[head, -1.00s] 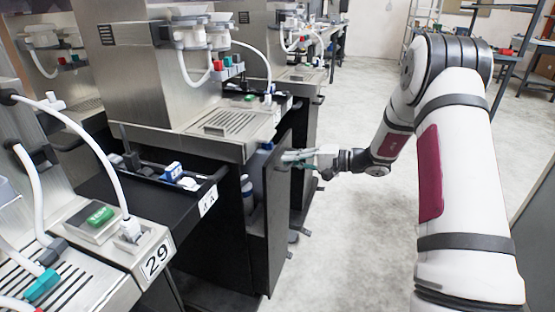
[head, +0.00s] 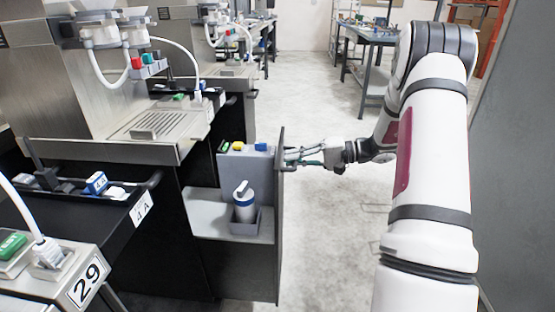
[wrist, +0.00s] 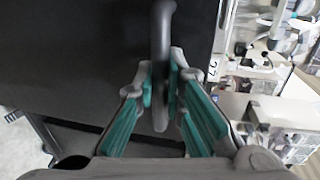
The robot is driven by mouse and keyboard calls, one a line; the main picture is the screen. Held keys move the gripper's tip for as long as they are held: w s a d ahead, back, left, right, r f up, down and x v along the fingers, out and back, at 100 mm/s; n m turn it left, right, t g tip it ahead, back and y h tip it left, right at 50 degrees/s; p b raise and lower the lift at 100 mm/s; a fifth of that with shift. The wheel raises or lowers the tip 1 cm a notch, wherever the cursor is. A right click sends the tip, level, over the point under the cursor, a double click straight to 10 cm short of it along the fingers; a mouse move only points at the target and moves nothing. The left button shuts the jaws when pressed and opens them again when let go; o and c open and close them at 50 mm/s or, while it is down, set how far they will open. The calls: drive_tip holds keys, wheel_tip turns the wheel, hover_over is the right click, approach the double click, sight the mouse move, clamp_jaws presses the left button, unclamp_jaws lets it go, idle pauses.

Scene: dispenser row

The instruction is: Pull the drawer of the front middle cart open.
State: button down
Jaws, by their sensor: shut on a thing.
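The cart (head: 160,232) is a black cabinet under a steel dispenser machine. Its tall pull-out drawer (head: 281,230) stands well out to the right, with a dark front panel and a grey inside. A white bottle (head: 244,212) stands upright in a grey holder on the drawer's shelf. Small green, yellow and blue items sit on its upper level. My gripper (head: 292,157) is at the outer face of the front panel. In the wrist view, the teal-padded fingers of my gripper (wrist: 162,92) are closed around the dark bar handle (wrist: 161,35).
A black tray (head: 125,208) with a "4A" label juts out at the left. The unit labelled "29" (head: 82,287) is at the front left. The pale floor (head: 325,245) right of the drawer is clear. A workbench (head: 368,42) stands at the back.

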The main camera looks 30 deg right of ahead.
drive_tip(key=shift+f+v, duration=0.15)
drive_tip(key=shift+v, duration=0.65)
drive_tip(key=shift+f+v, duration=0.15)
drive_tip(key=shift+v, duration=0.65)
drive_tip(key=shift+s+d, duration=0.1)
drive_tip(key=c, duration=1.7)
unclamp_jaws()
drive_tip(key=shift+o, duration=0.2)
drive_tip(key=v, duration=1.1)
drive_tip(key=shift+s+d, duration=0.25)
drive_tip(key=shift+d, duration=0.1)
